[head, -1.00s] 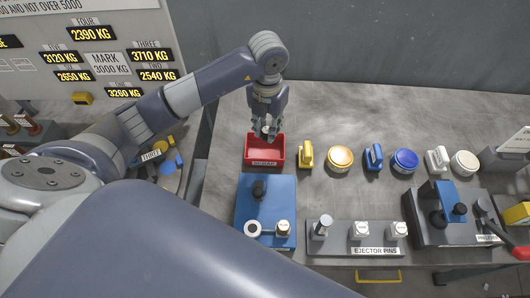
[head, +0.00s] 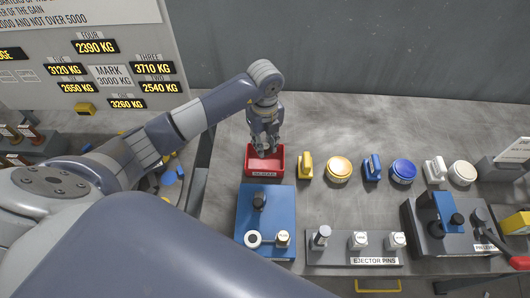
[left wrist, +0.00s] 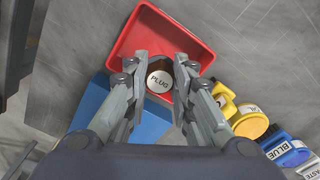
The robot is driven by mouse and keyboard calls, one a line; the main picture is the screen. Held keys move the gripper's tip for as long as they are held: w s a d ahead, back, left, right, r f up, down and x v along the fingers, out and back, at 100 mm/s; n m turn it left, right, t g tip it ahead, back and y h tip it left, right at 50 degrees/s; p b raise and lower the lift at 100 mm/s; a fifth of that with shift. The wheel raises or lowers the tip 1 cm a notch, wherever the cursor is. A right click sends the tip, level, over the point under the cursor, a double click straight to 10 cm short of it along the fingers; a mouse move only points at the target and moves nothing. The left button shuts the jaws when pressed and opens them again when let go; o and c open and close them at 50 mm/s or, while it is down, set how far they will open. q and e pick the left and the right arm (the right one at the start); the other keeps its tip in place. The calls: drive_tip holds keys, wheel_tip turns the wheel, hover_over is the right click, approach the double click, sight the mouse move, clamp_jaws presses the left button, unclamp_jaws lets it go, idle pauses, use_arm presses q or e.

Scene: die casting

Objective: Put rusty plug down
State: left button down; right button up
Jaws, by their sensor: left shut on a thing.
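The rusty plug (left wrist: 160,79) shows in the left wrist view as a round silver top marked PLUG with a brown, rusty side. My left gripper (left wrist: 160,84) is shut on it, one finger on each side. The red tray (left wrist: 139,44) lies beneath and around the plug in that view. In the head view my left gripper (head: 265,150) points down into the red tray (head: 264,173), and its fingers mostly hide the plug. I cannot tell whether the plug touches the tray floor. My right gripper is not in view.
A blue fixture (head: 252,216) with a black knob stands just in front of the tray. A yellow-handled item (head: 305,165) and a yellow-lidded jar (head: 339,168) stand to its right. An ejector pins stand (head: 330,252) is nearer. The bench behind is clear.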

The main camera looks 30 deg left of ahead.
use_arm(q)
wheel_tip(320, 180, down, 4)
drive_tip(key=shift+p, duration=0.45)
drive_tip(key=shift+f, duration=0.45)
drive_tip(key=shift+f, duration=0.1)
drive_tip(key=c, duration=1.4)
unclamp_jaws()
drive_tip(key=shift+o, duration=0.2)
